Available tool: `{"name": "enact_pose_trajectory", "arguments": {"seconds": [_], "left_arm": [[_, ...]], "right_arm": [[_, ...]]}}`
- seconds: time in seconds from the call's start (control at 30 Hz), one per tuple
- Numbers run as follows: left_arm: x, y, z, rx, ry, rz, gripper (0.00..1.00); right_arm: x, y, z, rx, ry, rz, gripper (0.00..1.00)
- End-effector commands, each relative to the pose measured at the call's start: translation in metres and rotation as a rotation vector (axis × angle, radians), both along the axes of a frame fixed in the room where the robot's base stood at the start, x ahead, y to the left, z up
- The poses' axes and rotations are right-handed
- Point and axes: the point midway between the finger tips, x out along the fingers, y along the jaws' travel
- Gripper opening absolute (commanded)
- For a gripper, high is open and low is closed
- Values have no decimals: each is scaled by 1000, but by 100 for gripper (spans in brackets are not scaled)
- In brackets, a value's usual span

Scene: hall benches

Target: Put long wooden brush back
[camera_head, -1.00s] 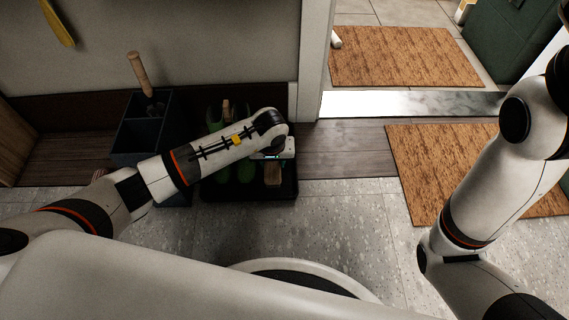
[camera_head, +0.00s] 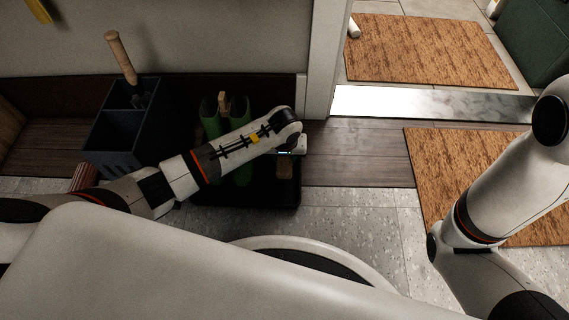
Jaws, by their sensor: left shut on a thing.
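My left gripper (camera_head: 287,154) is over the right end of a dark boot tray (camera_head: 284,196), and its fingers are mostly hidden by the wrist. It is shut on a light wooden piece (camera_head: 285,170), which shows just below it; I take this for the long wooden brush, mostly hidden. Another wooden end (camera_head: 222,103) shows between the green boots (camera_head: 208,116); I cannot tell whether it belongs to the same thing. A dark blue divided box (camera_head: 110,148) stands left of the tray. A wooden-handled tool (camera_head: 121,57) stands tilted in it. My right gripper is out of view.
A wall runs behind the box and tray, ending at a white door frame (camera_head: 322,60). Brown mats (camera_head: 430,50) lie beyond the metal threshold (camera_head: 430,103) and at right (camera_head: 440,160). A reddish ribbed thing (camera_head: 83,177) lies by the box.

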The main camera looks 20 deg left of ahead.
Motion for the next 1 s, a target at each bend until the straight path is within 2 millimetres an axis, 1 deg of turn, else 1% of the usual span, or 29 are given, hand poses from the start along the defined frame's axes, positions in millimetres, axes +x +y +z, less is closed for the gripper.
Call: {"name": "enact_pose_trajectory", "arguments": {"seconds": [0.03,0.13,0.4,0.53,0.57,0.6,0.87,0.97,1.0], "left_arm": [[-1,-1,-14,-2,3,2,23],[-1,-1,-27,-1,2,0,23],[0,0,-25,-1,0,0,23],[0,0,-29,1,0,-1,23],[0,0,-29,1,1,-1,43],[0,0,-29,1,1,-1,50],[0,0,-28,0,1,-1,51],[-1,-1,-23,-3,1,1,51],[-1,0,-18,-1,0,0,51]], "right_arm": [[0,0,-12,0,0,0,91],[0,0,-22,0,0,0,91],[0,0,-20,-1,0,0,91],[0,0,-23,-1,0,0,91],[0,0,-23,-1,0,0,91],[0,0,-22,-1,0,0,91],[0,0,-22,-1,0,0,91],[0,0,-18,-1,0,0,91],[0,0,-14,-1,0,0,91]]}}
